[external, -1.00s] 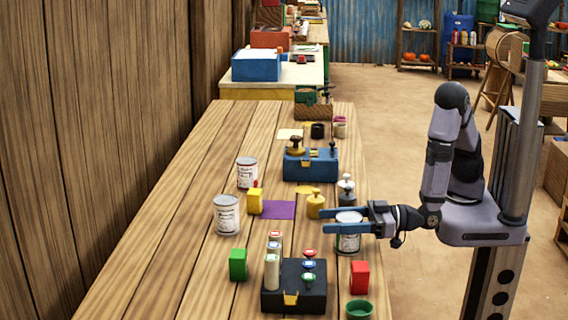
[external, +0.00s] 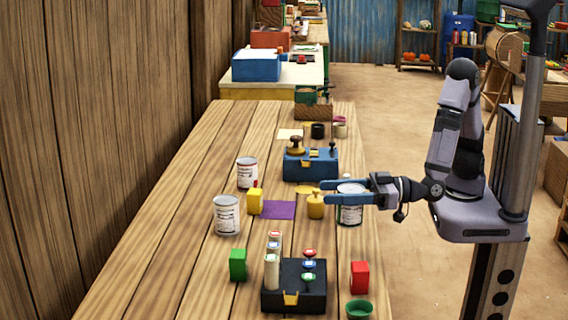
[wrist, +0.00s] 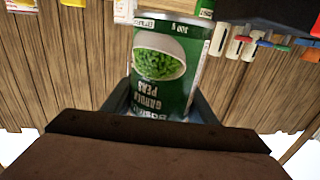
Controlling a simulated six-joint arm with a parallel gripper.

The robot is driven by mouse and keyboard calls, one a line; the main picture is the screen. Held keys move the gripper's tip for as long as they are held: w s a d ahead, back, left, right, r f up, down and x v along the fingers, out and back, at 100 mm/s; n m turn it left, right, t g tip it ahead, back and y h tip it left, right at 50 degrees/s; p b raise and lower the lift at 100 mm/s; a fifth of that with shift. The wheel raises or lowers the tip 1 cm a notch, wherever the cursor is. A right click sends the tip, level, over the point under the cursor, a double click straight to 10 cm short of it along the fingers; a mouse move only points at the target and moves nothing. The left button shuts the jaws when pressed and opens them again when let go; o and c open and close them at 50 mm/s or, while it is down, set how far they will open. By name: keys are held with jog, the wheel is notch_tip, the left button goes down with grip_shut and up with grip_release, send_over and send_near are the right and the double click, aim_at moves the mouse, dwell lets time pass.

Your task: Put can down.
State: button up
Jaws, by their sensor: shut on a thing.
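My gripper (external: 332,193) is shut on a can (external: 350,212) at the right edge of the wooden table (external: 190,250). The can looks upright in the external view. In the wrist view the can (wrist: 165,60) is green, with a picture of peas in a white bowl, and sits between the fingers. Its base against the table is hard to judge, so I cannot tell the gap below it. Two other white-labelled cans, a farther one (external: 247,172) and a nearer one (external: 227,215), stand to the left.
A yellow weight (external: 315,206) stands close left of the held can. A black box (external: 293,290), red block (external: 360,277) and green bowl (external: 359,310) are nearer. A blue box (external: 311,166) is behind.

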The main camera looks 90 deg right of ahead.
jog(key=shift+r, duration=1.2)
notch_tip(320, 180, up, 13)
jog(key=p, duration=1.3)
jog(key=shift+f, duration=0.2)
